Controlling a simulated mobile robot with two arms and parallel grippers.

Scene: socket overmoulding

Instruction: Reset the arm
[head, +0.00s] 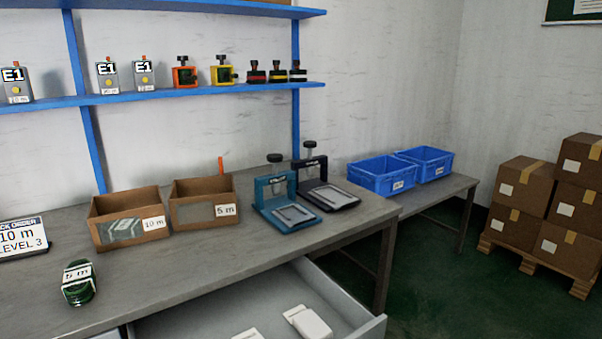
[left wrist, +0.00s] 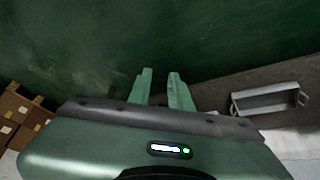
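My left gripper (left wrist: 160,74) shows only in the left wrist view. Its two fingers stand apart with nothing between them, above the dark green floor (left wrist: 80,45). No arm or gripper shows in the head view, and my right gripper is in neither view.
The grey workbench (head: 215,262) holds a 10 m box (head: 118,232), a 5 m box (head: 190,190), blue (head: 268,202) and black (head: 318,180) clamp fixtures, and a 5 m coil (head: 78,285). An open drawer (head: 372,330) juts out below. Cardboard boxes (head: 525,180) stand right.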

